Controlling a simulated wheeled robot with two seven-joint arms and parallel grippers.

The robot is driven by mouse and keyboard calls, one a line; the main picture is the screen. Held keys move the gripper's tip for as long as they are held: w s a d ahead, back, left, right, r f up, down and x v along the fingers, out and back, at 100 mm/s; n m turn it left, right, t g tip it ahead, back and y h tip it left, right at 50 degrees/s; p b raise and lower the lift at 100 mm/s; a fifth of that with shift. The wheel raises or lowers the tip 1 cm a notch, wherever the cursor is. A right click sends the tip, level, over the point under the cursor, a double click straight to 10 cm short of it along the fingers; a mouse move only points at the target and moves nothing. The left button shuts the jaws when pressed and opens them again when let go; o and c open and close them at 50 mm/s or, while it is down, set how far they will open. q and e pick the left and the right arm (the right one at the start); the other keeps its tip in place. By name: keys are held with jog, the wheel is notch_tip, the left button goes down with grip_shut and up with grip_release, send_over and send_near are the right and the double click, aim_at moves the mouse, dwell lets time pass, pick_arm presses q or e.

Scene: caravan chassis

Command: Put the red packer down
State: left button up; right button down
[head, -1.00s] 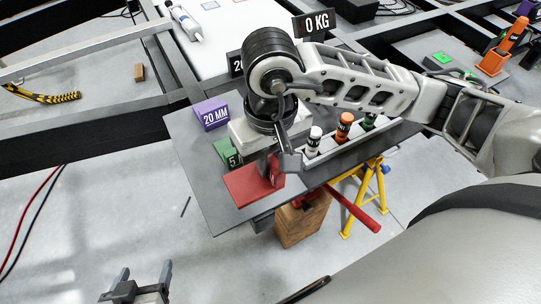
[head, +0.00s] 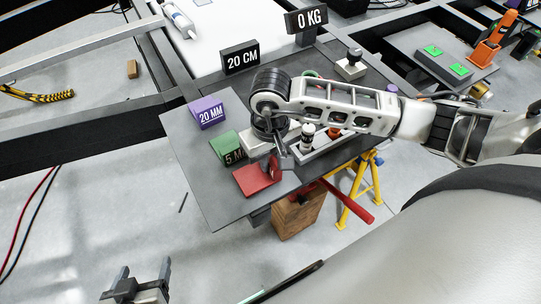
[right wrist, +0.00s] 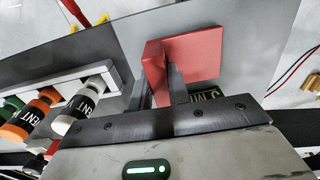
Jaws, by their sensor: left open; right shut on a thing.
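The red packer (head: 255,181) is a flat plate with an upright tab. It lies level over the front of the dark grey table in the head view; I cannot tell whether it touches the top. In the right wrist view the plate (right wrist: 200,55) shows with its tab (right wrist: 154,65) between my fingers. My right gripper (right wrist: 160,85) is shut on the tab; in the head view my own wrist partly hides it (head: 277,163). My left gripper (head: 145,270) is open and empty at the bottom left, over the floor.
On the table (head: 215,195), a purple 20 MM block (head: 207,112) and a partly hidden green 5 MM block (head: 226,146) stand left of the packer. A tray (head: 320,147) with several capped bottles is at right. A wooden block (head: 300,215) and yellow stand (head: 360,185) are below.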

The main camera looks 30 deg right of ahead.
jog(key=shift+f, duration=0.15)
jog(key=c, duration=1.3)
grip_release()
